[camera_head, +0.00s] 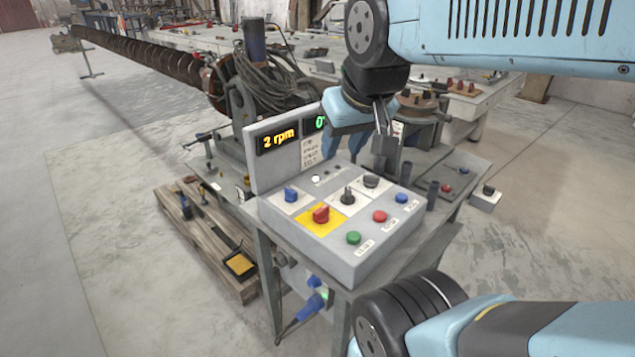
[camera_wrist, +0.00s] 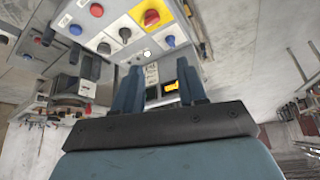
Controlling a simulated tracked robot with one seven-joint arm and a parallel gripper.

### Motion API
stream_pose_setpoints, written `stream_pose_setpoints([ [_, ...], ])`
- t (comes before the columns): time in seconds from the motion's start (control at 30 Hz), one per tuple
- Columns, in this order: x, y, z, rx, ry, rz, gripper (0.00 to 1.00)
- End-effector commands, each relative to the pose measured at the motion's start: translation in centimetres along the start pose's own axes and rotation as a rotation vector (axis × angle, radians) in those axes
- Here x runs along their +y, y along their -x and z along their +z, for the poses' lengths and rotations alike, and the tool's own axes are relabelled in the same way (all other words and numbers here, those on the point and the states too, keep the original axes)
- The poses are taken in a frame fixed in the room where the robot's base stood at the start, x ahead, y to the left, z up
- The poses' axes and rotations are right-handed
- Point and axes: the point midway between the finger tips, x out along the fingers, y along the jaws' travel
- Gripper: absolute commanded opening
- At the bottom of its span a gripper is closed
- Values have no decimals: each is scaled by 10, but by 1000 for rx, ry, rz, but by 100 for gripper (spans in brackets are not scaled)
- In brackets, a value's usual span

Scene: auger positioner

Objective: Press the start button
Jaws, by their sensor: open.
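The control box (camera_head: 340,262) stands on a metal table. Its sloped top carries a green button (camera_head: 353,237) at the front, a red button (camera_head: 380,215) and a blue button (camera_head: 401,198), each with a small label too small to read surely. My gripper (camera_head: 358,146) is open and empty, above and behind the box's back right, apart from the buttons. In the wrist view my gripper (camera_wrist: 159,68) points toward the box, with the red button (camera_wrist: 97,10) and blue button (camera_wrist: 75,30) at the upper left. The green button is not in that view.
The box also has a red knob on yellow (camera_head: 320,214), a blue knob (camera_head: 291,194) and black knobs (camera_head: 347,196). A long auger (camera_head: 140,52) extends at the back left. The floor at left is clear.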

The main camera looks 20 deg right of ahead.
Motion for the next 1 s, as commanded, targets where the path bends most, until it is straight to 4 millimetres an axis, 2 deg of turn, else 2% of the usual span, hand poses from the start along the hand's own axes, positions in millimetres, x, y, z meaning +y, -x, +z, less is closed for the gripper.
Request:
stream_pose_setpoints([
  [0.07,0,0,0,0,0,0,33],
  [0.4,0,0,0,0,0,0,0],
  [1.0,0,0,0,0,0,0,0],
])
